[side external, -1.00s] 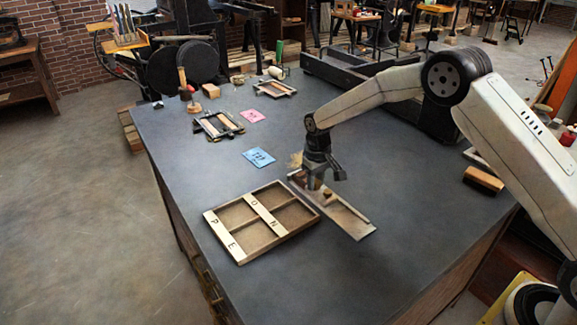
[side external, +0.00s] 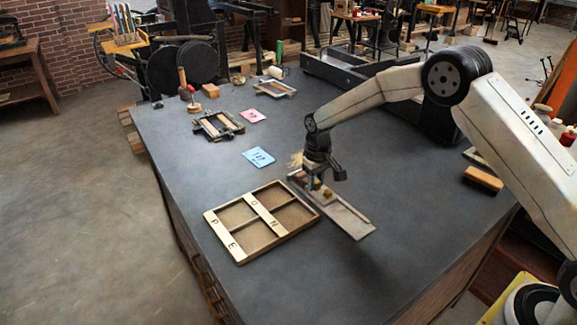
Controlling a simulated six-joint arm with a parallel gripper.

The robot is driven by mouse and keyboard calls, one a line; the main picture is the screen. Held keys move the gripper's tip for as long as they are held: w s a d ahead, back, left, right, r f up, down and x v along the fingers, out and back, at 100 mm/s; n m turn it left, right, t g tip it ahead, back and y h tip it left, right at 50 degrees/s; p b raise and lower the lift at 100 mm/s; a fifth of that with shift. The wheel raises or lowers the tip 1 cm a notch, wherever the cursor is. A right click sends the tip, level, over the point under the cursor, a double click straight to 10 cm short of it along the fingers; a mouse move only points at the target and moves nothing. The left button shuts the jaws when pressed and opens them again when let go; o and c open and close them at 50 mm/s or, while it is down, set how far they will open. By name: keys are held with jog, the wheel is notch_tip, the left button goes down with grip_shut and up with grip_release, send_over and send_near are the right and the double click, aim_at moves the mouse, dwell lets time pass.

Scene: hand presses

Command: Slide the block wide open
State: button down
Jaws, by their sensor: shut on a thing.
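A long flat tray (side external: 352,222) with a raised edge lies on the dark tabletop, right of the wooden letter frame. A small wooden block (side external: 327,193) sits on it near its far end, beside my fingers. My gripper (side external: 315,185) points down over that far end and is shut on a small wooden piece. The fingers partly hide this piece, and I cannot tell whether it is one part with the visible block. The near half of the tray is bare.
The wooden frame (side external: 262,211) with letter strips lies close on the left. A blue card (side external: 258,158), a pink card (side external: 252,115) and small clamped frames (side external: 218,126) lie farther back. A brown block (side external: 483,179) is at right. The table's near right area is clear.

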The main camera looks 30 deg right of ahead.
jog(key=shift+s+d, duration=0.2)
jog(key=shift+s, duration=5)
jog(key=shift+c, duration=2.2)
grip_release()
notch_tip(320, 180, up, 8)
jog(key=s+d+t, duration=0.1)
jog(key=s+t, duration=0.1)
jog(key=s, duration=1.5)
jog(key=shift+r+t, duration=0.3)
jog(key=shift+r, duration=0.05)
